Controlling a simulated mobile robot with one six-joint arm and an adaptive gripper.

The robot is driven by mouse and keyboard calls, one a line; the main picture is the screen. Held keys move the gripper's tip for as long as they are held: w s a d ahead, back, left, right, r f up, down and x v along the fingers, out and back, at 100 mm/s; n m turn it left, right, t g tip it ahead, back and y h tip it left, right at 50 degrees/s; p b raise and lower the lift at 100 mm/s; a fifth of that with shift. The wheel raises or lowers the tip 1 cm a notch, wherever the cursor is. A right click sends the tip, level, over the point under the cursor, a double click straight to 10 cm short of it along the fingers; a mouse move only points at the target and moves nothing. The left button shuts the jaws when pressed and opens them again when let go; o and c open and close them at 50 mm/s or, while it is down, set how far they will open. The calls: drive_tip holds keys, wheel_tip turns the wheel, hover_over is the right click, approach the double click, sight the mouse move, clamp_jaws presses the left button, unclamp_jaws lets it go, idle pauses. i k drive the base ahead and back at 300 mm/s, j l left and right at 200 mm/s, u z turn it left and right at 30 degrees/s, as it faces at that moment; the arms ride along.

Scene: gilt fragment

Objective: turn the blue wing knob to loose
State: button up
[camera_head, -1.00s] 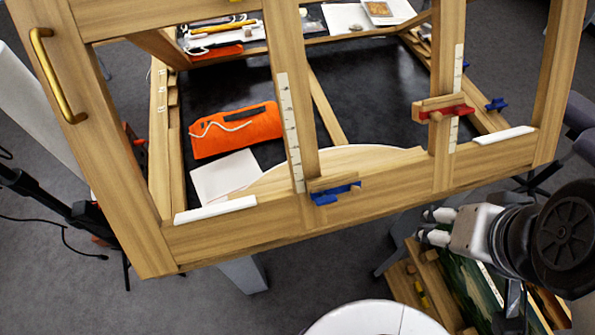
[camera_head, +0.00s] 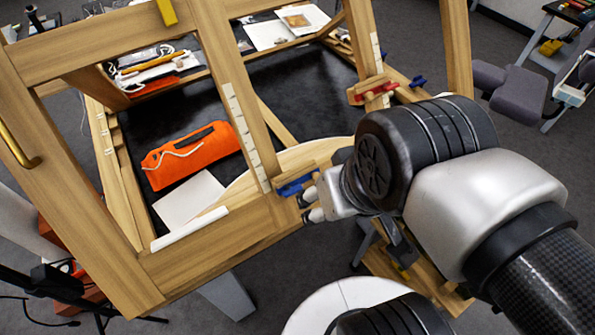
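A blue wing knob (camera_head: 296,184) sits at the foot of the wooden upright with the white scale, on the front rail of the wooden frame. A second blue wing knob (camera_head: 418,81) shows farther back at the right, beyond a red wing piece (camera_head: 374,89) on another upright. My gripper (camera_head: 306,207) is just below and right of the nearer blue knob, its two pale fingertips apart and pointing left. Nothing shows between them. I cannot tell whether the upper fingertip touches the knob. My wrist and arm hide part of the frame's right side.
The wooden frame (camera_head: 80,45) stands over a dark surface (camera_head: 300,95). An orange pouch (camera_head: 190,155) and a white sheet (camera_head: 190,200) lie inside. A white round top (camera_head: 345,300) is below my arm. A low wooden crate (camera_head: 425,280) is under the wrist.

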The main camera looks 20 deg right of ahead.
sight(289, 191)
drive_tip(key=k+j, duration=0.25)
drive_tip(key=j, duration=0.15)
drive_tip(key=k+j+z, duration=0.1)
drive_tip(key=j, duration=0.3)
drive_tip(key=k+j, duration=0.35)
